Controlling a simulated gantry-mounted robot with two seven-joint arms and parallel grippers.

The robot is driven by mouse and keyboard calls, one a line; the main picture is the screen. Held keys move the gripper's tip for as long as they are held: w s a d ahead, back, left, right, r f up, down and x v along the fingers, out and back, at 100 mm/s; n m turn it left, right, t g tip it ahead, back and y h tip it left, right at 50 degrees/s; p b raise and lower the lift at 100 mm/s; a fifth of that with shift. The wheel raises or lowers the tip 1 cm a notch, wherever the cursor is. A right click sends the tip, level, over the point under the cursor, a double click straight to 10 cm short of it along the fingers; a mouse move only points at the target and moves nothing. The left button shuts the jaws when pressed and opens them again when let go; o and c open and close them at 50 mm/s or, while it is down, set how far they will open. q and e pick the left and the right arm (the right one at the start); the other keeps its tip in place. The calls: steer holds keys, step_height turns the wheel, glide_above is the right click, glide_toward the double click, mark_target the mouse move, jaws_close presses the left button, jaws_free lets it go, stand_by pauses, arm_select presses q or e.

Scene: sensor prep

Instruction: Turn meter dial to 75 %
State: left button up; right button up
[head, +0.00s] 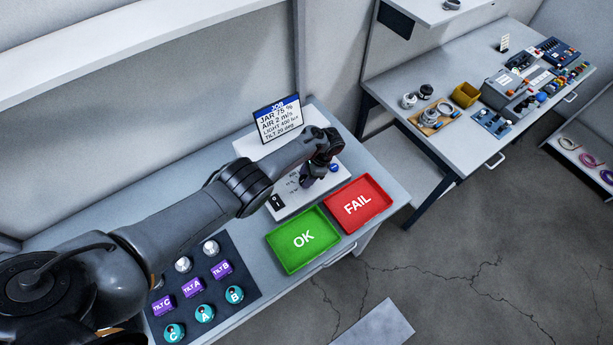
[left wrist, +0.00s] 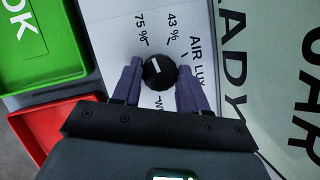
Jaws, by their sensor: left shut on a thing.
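The meter (head: 290,205) is a pale panel on the near bench, behind the OK and FAIL trays. Its dial (left wrist: 159,72) is a round black knob with a short white pointer mark, seen in the left wrist view. The labels 75 % and 43 % are printed above it. The mark points up and slightly left, toward the 75 % side; I cannot tell if it is exactly on the tick. My left gripper (head: 308,181) is over the panel, its two fingers on either side of the knob and shut on it. In the head view the gripper hides the dial. My right gripper is not in view.
A green OK tray (head: 283,258) and a red FAIL tray (head: 380,203) lie at the bench front. A job card (head: 278,118) stands behind the meter. A dark mat (head: 236,304) holds several purple, teal and white-topped pieces. A second bench (head: 440,150) stands right.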

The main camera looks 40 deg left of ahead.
arm_select(q)
steer(key=o, duration=1)
steer(key=shift+o, duration=0.2)
steer(key=shift+r, duration=0.15)
steer(key=p+v, duration=0.2)
steer(key=v, duration=0.8)
steer(key=shift+w+r+p, duration=0.2)
steer(key=shift+r+p, duration=0.05)
steer(key=shift+p, duration=0.15)
steer(key=shift+f, duration=0.1)
